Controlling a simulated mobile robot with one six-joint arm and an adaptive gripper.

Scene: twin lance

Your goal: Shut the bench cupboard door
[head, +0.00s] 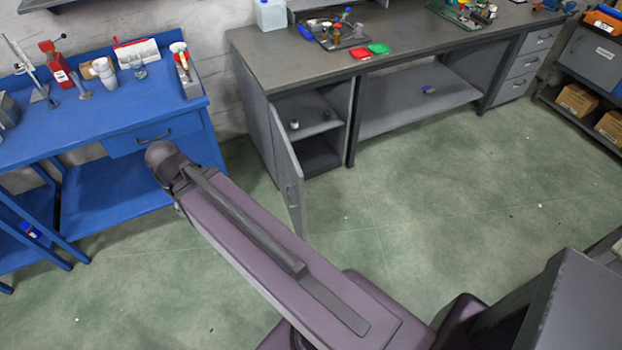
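The grey bench cupboard (257,130) is at the left end of the long grey workbench. Its door (285,165) stands wide open, swung out toward me from the left side of the opening. A small handle (291,193) shows near the door's free edge. The inside is exposed, with a shelf (312,122) holding a couple of small items. My arm (250,225) reaches from the lower right toward the blue bench, passing in front of the door's lower part in the picture. My gripper cannot be made out.
A blue workbench (120,145) with a drawer and several items stands at the left. The grey benchtop (285,62) carries trays and tools. A dark shelf unit with boxes (577,101) is at the far right. The green floor (430,190) before the bench is mostly clear.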

